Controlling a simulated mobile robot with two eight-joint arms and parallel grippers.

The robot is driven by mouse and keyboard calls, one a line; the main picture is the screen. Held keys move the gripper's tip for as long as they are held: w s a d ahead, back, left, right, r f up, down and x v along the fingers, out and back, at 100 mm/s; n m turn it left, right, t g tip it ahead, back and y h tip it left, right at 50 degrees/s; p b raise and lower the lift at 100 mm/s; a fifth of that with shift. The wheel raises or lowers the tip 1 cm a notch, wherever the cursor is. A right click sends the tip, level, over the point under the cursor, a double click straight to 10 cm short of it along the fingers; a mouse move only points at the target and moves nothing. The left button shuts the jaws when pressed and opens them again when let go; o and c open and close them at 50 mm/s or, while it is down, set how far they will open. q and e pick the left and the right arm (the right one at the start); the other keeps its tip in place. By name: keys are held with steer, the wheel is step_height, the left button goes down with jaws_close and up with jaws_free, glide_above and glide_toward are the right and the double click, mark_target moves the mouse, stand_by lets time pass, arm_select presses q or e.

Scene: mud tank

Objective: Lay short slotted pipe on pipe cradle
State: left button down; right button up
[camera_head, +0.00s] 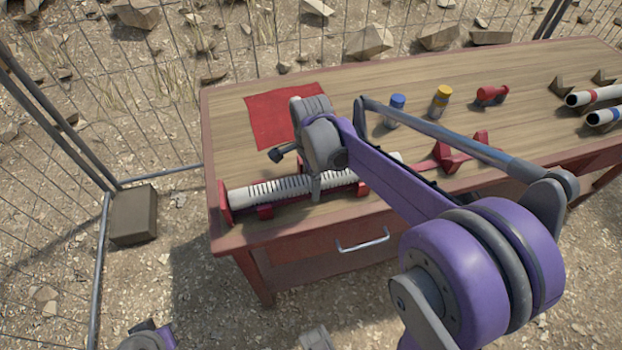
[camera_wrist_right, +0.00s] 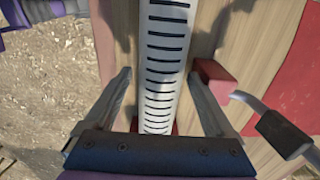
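The short slotted pipe (camera_head: 270,190) is white with a row of dark slots. It lies in line with the red pipe cradle (camera_head: 225,202) along the table's front edge, its left end at the cradle's red end plate. In the wrist view the slotted pipe (camera_wrist_right: 160,75) runs between the fingers of my right gripper (camera_wrist_right: 158,76). They are spread, one on each side, with a clear gap on the left and a small one on the right. In the head view my right gripper (camera_head: 317,187) is at the pipe; my arm hides part of the pipe and cradle.
A red mat (camera_head: 272,120) lies behind the cradle. Blue-capped (camera_head: 396,108) and yellow-capped (camera_head: 440,100) containers and a red fitting (camera_head: 491,95) stand further back. White pipes with red (camera_head: 592,97) and blue (camera_head: 606,116) bands lie at right. A drawer handle (camera_head: 362,241) sticks out in front.

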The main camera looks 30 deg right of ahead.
steer(key=shift+r, duration=0.1)
step_height(320, 180, up, 11)
steer(key=shift+f+p, duration=0.15)
steer(key=shift+p, duration=0.4)
stand_by(0.8)
